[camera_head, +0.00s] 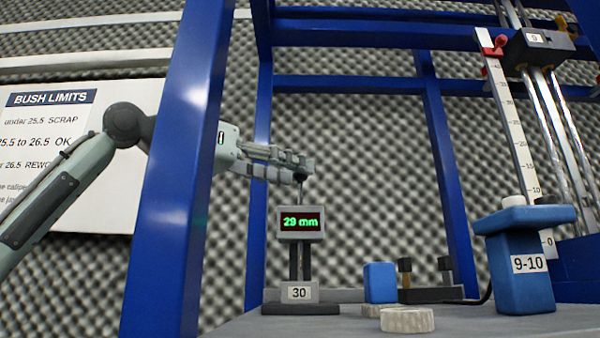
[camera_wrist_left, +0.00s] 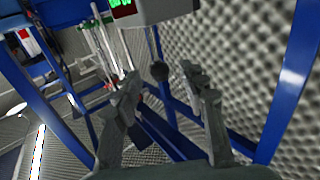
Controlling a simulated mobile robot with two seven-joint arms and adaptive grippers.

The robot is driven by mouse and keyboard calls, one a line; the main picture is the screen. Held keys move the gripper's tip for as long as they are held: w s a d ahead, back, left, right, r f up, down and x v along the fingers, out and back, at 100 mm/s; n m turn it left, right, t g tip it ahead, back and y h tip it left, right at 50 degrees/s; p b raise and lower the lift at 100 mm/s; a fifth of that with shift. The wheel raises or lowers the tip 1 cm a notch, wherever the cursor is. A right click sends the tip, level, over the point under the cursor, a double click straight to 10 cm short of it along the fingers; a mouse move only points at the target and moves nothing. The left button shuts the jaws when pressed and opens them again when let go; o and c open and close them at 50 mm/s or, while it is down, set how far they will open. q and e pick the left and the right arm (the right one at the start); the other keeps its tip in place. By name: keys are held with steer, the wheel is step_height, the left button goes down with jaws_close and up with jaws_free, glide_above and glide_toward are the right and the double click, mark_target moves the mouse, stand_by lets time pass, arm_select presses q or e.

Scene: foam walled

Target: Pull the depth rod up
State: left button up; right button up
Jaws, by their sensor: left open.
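The depth gauge (camera_head: 301,237) stands on the table, with a green readout of 29 mm and a label 30 on its base. Its thin depth rod (camera_head: 300,190) rises from the top of the display box to a small dark knob (camera_head: 301,174). My left gripper (camera_head: 308,168) reaches in from the left at knob height, with its fingers level. In the left wrist view the knob (camera_wrist_left: 160,71) lies between the open fingertips, a gap visible on either side. The gauge's display box (camera_wrist_left: 150,12) shows at the top there. My right gripper is not in view.
A blue post (camera_head: 175,170) stands in front of my left arm. A blue block (camera_head: 380,282), a pale disc (camera_head: 407,319) and a dark fixture (camera_head: 430,294) sit right of the gauge. A blue 9-10 stand (camera_head: 522,270) and a scaled column (camera_head: 515,130) are farther right.

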arm_select(q)
steer(key=shift+x, duration=1.35)
jaws_close()
